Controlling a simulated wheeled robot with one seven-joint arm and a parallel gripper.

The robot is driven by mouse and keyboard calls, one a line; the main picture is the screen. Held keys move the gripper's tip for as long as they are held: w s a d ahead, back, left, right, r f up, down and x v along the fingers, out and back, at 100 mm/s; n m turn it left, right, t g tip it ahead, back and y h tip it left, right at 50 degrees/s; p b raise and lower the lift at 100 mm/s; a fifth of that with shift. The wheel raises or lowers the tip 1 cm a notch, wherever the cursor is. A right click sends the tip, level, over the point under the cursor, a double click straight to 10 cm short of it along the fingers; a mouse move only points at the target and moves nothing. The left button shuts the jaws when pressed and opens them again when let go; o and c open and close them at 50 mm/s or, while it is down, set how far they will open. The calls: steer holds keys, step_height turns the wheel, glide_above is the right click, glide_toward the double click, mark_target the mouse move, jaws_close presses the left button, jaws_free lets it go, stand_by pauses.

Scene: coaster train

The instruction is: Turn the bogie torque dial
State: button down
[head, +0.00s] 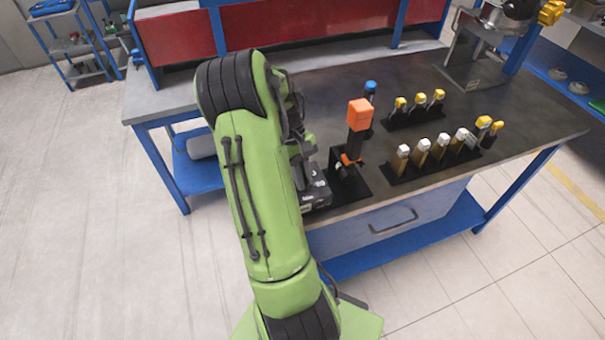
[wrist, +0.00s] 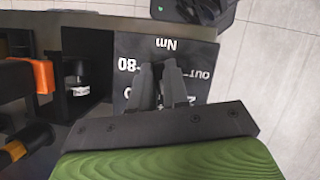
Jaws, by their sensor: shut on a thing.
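The bogie torque dial's panel is a dark box at the front left of the bench, in the head view (head: 317,192). In the wrist view the panel (wrist: 205,52) carries white markings, upside down, reading "Nm", "80" and "OUT". My gripper (wrist: 162,75) points down at the middle of this face, its two fingers close together. It is shut on the dial, which the fingers almost wholly hide, so its setting cannot be read. In the head view my green arm hides much of the gripper and the box's left side.
A tool with an orange block on top (head: 360,114) stands on a black base just right of the panel. Racks of yellow-topped (head: 420,108) and white-topped tools (head: 442,150) stand farther right. A blue-topped item (head: 370,88) stands behind.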

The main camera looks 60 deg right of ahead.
steer(key=shift+r+m+t+y, duration=0.1)
steer(key=shift+m+t+y, duration=0.3)
steer(key=shift+m, duration=1.2)
steer(key=c, duration=1.1)
jaws_free()
steer(key=p+v, duration=0.4)
steer(key=v, duration=1.1)
steer(key=shift+w+d+r, duration=0.1)
steer(key=shift+d+r, duration=0.15)
steer(key=shift+r, duration=0.05)
